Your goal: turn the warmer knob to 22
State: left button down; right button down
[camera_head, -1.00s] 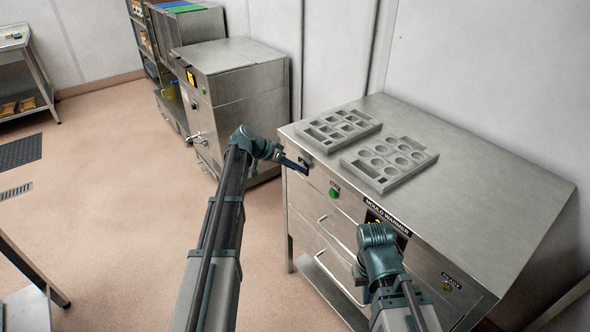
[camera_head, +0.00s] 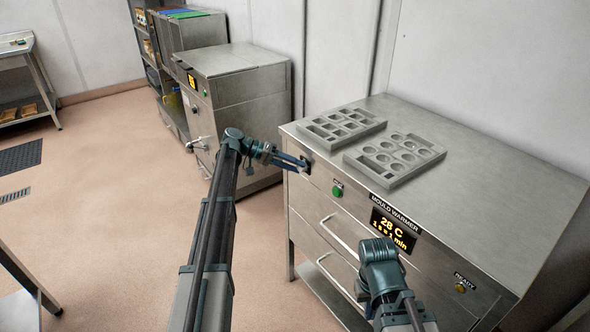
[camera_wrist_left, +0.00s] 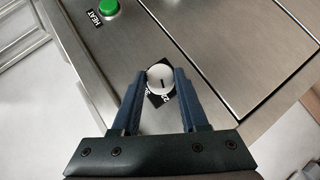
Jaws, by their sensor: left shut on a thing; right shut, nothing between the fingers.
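The mould warmer (camera_head: 470,210) is a steel cabinet on the right in the head view. Its display (camera_head: 394,228) is lit and reads 28 C, with a smaller line below. The warmer knob (camera_wrist_left: 161,79) is round and white with a dark mark, on a black dial plate, in the left wrist view. My left gripper (camera_wrist_left: 160,82) is shut on the knob, one blue finger on each side. In the head view my left gripper (camera_head: 299,164) is at the cabinet's left front, mostly hiding the knob. My right gripper (camera_head: 362,291) is shut and empty before the drawers, largely hidden by its wrist.
A green HEAT button (camera_head: 337,191) is right of the knob, and a READY lamp (camera_head: 460,287) is further right. Two grey moulds (camera_head: 395,160) (camera_head: 342,128) lie on top. Drawer handles (camera_head: 338,238) stick out in front. Another steel machine (camera_head: 240,80) stands behind left.

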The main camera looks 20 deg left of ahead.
dwell(0.3)
pick_arm(q)
jog(key=shift+c, duration=2.1)
grip_release()
jog(key=p+v, duration=0.5)
jog(key=v, duration=0.8)
jog(key=shift+a, duration=0.4)
